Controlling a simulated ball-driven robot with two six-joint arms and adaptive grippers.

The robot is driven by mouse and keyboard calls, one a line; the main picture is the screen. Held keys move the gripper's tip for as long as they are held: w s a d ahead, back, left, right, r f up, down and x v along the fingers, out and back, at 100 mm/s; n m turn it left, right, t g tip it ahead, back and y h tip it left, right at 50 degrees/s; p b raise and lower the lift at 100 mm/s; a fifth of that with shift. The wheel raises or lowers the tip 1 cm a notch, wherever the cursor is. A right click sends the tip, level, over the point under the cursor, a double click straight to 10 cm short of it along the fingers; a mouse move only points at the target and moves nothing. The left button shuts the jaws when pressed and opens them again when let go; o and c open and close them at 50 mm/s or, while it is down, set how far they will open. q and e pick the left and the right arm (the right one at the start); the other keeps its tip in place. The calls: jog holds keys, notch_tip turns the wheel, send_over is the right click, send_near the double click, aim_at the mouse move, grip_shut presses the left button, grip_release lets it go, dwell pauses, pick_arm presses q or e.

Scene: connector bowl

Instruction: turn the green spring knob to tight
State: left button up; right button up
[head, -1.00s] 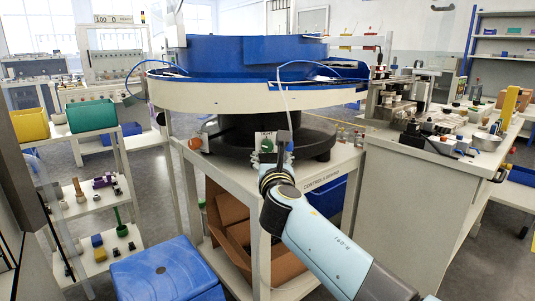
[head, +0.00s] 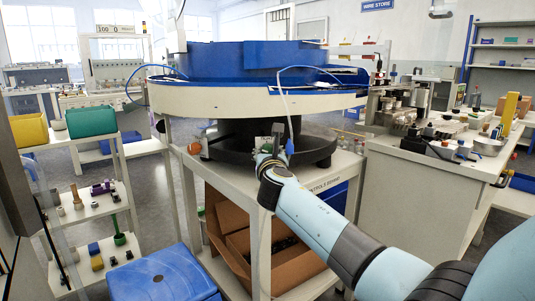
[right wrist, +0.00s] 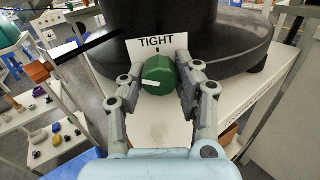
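The green knob (right wrist: 158,77) shows in the right wrist view, on the pale table top below a white TIGHT label (right wrist: 157,43) with a short dark tick. The white line on the knob's face lies almost level, towards its left side, not in line with the tick. My right gripper (right wrist: 158,92) is open, with one finger on each side of the knob; narrow gaps appear to separate them from it. In the head view my right gripper (head: 271,152) reaches the front of the bowl stand, and the knob is mostly hidden behind it. My left gripper is not in view.
The large blue and white bowl (head: 255,97) stands over the knob on a black round base (head: 315,148). A blue stool (head: 160,272) and a shelf cart stand left; a cluttered bench (head: 430,165) stands right.

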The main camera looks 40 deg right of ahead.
grip_shut()
